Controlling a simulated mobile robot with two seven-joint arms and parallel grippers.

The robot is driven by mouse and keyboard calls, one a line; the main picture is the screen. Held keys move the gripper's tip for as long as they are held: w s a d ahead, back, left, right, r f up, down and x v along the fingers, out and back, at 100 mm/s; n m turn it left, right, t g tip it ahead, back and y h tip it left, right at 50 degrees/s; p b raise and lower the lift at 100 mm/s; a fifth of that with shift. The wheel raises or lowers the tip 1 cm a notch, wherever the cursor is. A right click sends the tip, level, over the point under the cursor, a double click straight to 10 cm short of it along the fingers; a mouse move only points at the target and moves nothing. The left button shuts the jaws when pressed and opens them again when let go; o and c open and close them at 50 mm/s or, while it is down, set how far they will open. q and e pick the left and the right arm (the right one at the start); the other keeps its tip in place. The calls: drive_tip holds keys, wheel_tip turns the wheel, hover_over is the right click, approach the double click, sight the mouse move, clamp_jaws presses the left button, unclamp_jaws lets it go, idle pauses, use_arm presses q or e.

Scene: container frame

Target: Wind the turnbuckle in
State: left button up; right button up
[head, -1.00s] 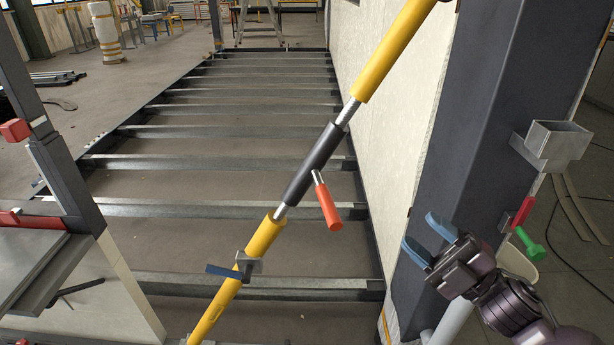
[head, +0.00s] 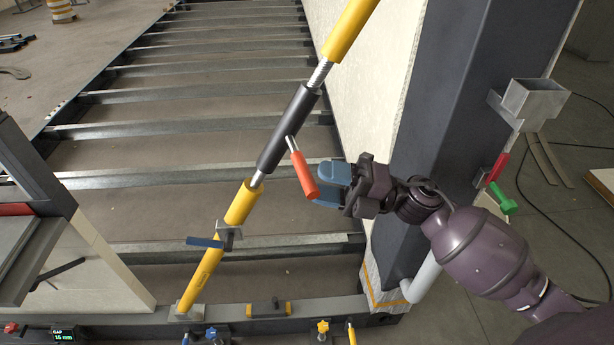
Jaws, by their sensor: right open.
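The turnbuckle is a dark sleeve (head: 288,130) on a diagonal yellow brace, with a threaded silver rod (head: 319,74) above it and a plain silver rod below. The upper yellow tube (head: 351,27) and lower yellow tube (head: 205,272) continue the line. A red-orange handle (head: 304,175) sticks out of the sleeve, pointing down and right. My right gripper (head: 326,184) is open with blue fingertips close at the handle's right side; whether they touch it or straddle it, I cannot tell. My left gripper is not in view.
A blue lever (head: 206,242) sits on a clamp on the lower tube. A display (head: 63,336) reads "GAP 15 mm". A dark column (head: 460,130) with a metal bracket (head: 533,103) stands right. A yellow-ended level-like block (head: 268,308) lies on the bottom beam.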

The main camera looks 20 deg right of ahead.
sight(314, 181)
drive_tip(key=shift+x, duration=1.8)
clamp_jaws()
